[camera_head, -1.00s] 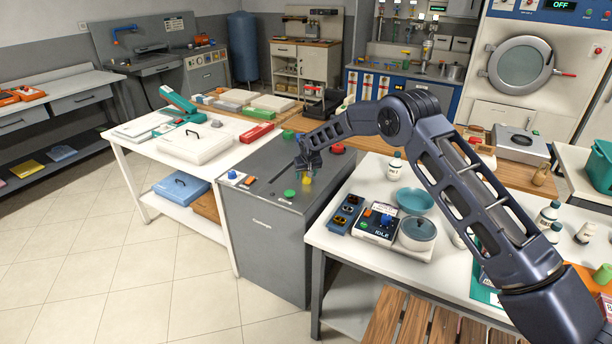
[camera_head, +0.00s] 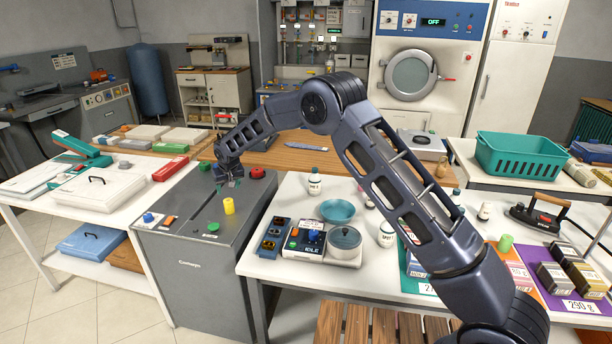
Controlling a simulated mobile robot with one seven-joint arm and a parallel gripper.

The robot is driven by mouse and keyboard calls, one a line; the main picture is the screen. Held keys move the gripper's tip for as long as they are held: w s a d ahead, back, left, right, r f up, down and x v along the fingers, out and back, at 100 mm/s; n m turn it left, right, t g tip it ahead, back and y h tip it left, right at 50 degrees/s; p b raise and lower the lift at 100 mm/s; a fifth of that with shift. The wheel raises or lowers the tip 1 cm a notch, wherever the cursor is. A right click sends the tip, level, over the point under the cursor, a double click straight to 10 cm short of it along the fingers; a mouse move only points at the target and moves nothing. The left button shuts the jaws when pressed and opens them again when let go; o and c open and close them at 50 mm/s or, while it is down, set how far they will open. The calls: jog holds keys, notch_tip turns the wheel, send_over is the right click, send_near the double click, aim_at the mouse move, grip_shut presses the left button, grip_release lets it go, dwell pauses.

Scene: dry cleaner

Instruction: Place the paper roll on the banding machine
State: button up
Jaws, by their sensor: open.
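My gripper (camera_head: 230,182) is open, small in the picture, over the top of a grey cabinet (camera_head: 195,270) left of centre. A short yellow cylinder (camera_head: 229,206) stands upright on this cabinet, just in front of the gripper and apart from it. No thing is plainly labelled as the banding machine; the grey cabinet, with coloured knobs on top, may be it. A pale beige roll (camera_head: 579,173) lies at the right, beside a green basket; I cannot tell if it is paper. My arm hides part of the tables behind it.
An iron (camera_head: 538,214) and the green basket (camera_head: 533,155) are at the right. White cases (camera_head: 92,190) lie on the left table.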

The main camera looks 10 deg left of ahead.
jog(key=w+d+r+m, duration=0.1)
jog(key=w+d+r, duration=0.2)
jog(key=d+r, duration=0.6)
jog(key=w+d+r+m+h, duration=0.15)
jog(key=d+r, duration=0.45)
jog(key=d, duration=0.6)
jog(key=w+d+r+m+y, duration=0.1)
jog(key=w+d+r, duration=0.3)
jog(key=d+r, duration=0.5)
jog(key=s+d+r+t, duration=0.1)
jog(key=s+d+r, duration=0.1)
jog(key=d, duration=0.6)
jog(key=s+d+r, duration=0.2)
jog(key=d, duration=0.7)
jog(key=s+d+r+m+h, duration=0.1)
jog(key=s+d+r+m, duration=0.1)
jog(key=s+d, duration=0.65)
jog(key=s+d+r+m+h, duration=0.15)
jog(key=s+d, duration=0.35)
jog(key=d, duration=0.7)
jog(key=s+d+f+m, duration=0.1)
jog(key=s+d+f, duration=0.1)
jog(key=s+d, duration=0.4)
jog(key=s+d+f+m, duration=0.1)
jog(key=s+d, duration=0.4)
jog(key=s, duration=0.7)
jog(key=shift+s+d+f, duration=0.15)
jog(key=shift+d+f, duration=0.2)
jog(key=shift+f, duration=0.35)
